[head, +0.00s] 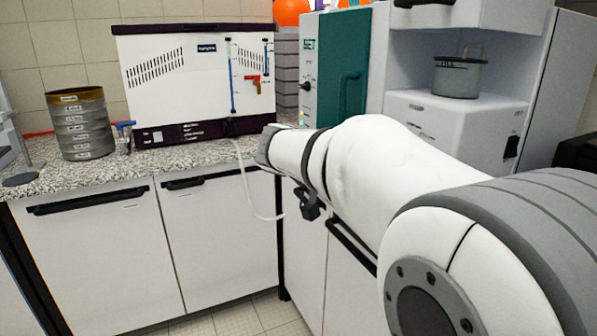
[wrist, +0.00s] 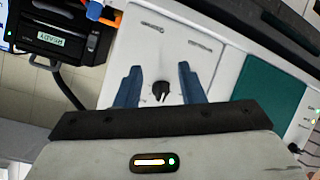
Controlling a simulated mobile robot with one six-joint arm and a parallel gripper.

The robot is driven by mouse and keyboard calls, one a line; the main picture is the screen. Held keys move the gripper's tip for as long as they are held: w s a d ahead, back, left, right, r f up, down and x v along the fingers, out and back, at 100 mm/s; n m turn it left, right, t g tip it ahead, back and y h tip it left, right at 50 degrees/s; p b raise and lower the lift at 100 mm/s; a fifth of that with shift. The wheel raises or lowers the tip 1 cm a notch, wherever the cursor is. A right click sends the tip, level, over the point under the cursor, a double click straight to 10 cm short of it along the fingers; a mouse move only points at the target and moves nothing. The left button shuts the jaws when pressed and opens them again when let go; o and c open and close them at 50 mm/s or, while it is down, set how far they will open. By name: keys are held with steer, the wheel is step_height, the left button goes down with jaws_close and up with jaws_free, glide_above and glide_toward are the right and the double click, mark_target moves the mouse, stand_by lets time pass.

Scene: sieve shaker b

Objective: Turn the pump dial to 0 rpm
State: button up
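In the wrist view a small black dial (wrist: 161,89) sits on a pale panel (wrist: 205,62), with faint marks around it too small to read. My gripper (wrist: 159,68) has its two blue fingers spread, one on each side of the dial, with a gap to each. I cannot tell how deep the dial lies between them. In the head view my gripper is not clearly visible. A black knob (head: 306,87) shows there on the white front of the cabinet marked SET, beside a teal door (head: 352,75). I cannot tell whether it is the same dial.
A teal panel (wrist: 270,97) lies right of the dial, and a black device reading READY (wrist: 62,38) at upper left. In the head view, stacked sieves (head: 82,130) and a white machine (head: 190,75) stand on the speckled counter (head: 60,178). A pale hose (head: 249,195) hangs over its edge.

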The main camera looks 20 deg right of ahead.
steer(key=w+d+r+m+h+b, duration=0.2)
steer(key=d+m, duration=0.1)
steer(key=d, duration=0.2)
steer(key=w+d+r+m+h+b, duration=0.2)
steer(key=w+d+h, duration=0.1)
steer(key=d, duration=0.2)
steer(key=shift+w+d+r+m+g, duration=0.2)
steer(key=shift+d+r+m+g, duration=0.1)
steer(key=shift+r+m, duration=0.1)
steer(key=shift+f, duration=0.1)
steer(key=shift+c, duration=0.4)
jaws_close()
